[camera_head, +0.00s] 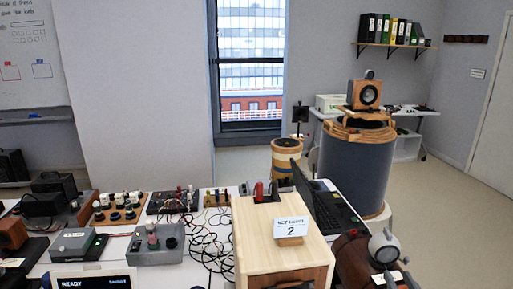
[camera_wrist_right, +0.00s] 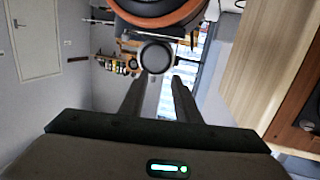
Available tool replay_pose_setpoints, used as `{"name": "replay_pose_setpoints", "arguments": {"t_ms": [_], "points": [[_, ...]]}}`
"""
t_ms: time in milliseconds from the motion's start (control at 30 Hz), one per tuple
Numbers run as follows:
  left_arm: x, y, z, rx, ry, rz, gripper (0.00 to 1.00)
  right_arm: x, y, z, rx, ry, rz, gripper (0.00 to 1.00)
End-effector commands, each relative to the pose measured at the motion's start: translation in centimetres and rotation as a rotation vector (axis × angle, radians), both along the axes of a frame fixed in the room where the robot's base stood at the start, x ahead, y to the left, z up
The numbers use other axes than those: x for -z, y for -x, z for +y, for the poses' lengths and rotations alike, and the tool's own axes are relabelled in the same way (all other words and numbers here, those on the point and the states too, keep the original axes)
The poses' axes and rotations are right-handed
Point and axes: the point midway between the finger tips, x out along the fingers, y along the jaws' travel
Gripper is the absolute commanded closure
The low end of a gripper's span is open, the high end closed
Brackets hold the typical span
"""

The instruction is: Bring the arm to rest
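My right gripper (camera_head: 398,279) shows at the bottom right of the head view, partly cut off by the lower edge, beside the wooden cabinet. In the right wrist view its two dark fingers (camera_wrist_right: 158,84) stand apart with a gap between them. I see nothing held between them. A dark round part with an orange-brown ring (camera_wrist_right: 160,12) and a grey round part (camera_wrist_right: 155,57) show beyond the fingers; I cannot tell what they are. My left gripper is not in view.
A pale wooden cabinet (camera_head: 262,228) labelled 2 stands left of my right gripper, and also shows in the wrist view (camera_wrist_right: 262,70). A laptop (camera_head: 333,212) is behind it. Cables and small devices crowd the table at left. A large grey drum (camera_head: 352,168) bears a small speaker (camera_head: 364,95). Open floor lies at right.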

Motion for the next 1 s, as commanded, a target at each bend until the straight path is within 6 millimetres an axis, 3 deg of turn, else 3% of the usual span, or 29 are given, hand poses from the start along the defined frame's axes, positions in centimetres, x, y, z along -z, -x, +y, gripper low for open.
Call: {"name": "replay_pose_setpoints", "arguments": {"t_ms": [233,400,500,700,1000], "points": [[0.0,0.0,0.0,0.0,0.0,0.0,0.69,9.7,5.3,4.6,-0.041,-0.006,0.334,0.7],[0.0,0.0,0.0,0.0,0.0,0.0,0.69,16.6,12.1,8.9,-0.1,-0.004,0.626,0.7],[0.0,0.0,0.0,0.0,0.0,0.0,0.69,19.2,15.8,10.9,-0.136,-0.001,0.764,0.7],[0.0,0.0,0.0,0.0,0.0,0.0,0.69,22.2,21.6,13.7,-0.197,0.006,0.955,0.7],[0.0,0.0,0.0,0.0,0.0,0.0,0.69,24.2,28.8,16.7,-0.278,0.01,1.168,0.7]]}}
